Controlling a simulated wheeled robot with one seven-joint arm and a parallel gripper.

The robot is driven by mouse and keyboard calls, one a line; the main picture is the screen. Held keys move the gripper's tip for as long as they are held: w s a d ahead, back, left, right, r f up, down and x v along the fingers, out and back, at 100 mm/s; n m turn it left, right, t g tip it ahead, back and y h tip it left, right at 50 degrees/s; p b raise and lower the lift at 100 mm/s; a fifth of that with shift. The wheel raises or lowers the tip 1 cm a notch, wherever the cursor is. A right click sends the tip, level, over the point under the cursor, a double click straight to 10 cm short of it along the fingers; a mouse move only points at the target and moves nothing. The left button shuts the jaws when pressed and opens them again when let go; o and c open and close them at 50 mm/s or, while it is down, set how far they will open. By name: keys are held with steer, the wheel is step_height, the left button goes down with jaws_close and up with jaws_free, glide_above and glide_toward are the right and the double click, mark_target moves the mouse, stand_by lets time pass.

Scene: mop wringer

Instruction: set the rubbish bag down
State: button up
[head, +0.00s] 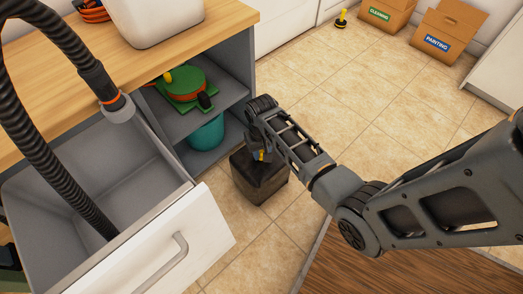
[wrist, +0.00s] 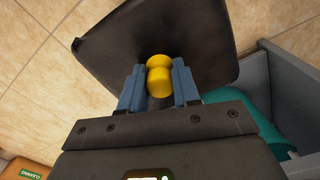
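The rubbish bag (head: 259,183) is a dark, box-like bundle with a yellow knob-shaped top. In the head view it is in front of the open cabinet, low over the tiled floor; I cannot tell whether its base touches the floor. My gripper (head: 262,152) is directly above it, pointing down. In the wrist view the blue-grey fingers of my gripper (wrist: 159,88) are closed around the yellow top, and the dark bag (wrist: 205,35) spreads out beyond them. My wrist hides part of the bag's top in the head view.
An open drawer (head: 95,175) juts out at left with a black hose hanging in it. The cabinet holds a teal bucket (head: 207,133) and a green-orange cable reel (head: 183,86). Cardboard boxes (head: 447,32) stand at the back right.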

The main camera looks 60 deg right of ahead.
steer(key=o, duration=0.3)
steer(key=shift+o, duration=0.2)
step_height(320, 180, up, 12)
steer(key=p, duration=0.5)
steer(key=shift+r, duration=0.15)
steer(key=s+a+r+n+t+h, duration=0.2)
steer(key=s+a+n+t, duration=0.35)
steer(key=s+a, duration=0.75)
steer(key=s+a+r+t, duration=0.2)
steer(key=s+r+t, duration=0.1)
steer(key=r, duration=0.5)
steer(key=s+a+r+n+t+y, duration=0.1)
steer(key=s+a+r+t, duration=0.1)
steer(key=r, duration=0.7)
steer(key=s+a+r+n+t+y, duration=0.1)
steer(key=s+r+t, duration=0.3)
steer(key=r, duration=0.4)
steer(key=shift+s+a+r, duration=0.4)
steer(key=shift+s+a, duration=0.05)
steer(key=shift+s, duration=0.35)
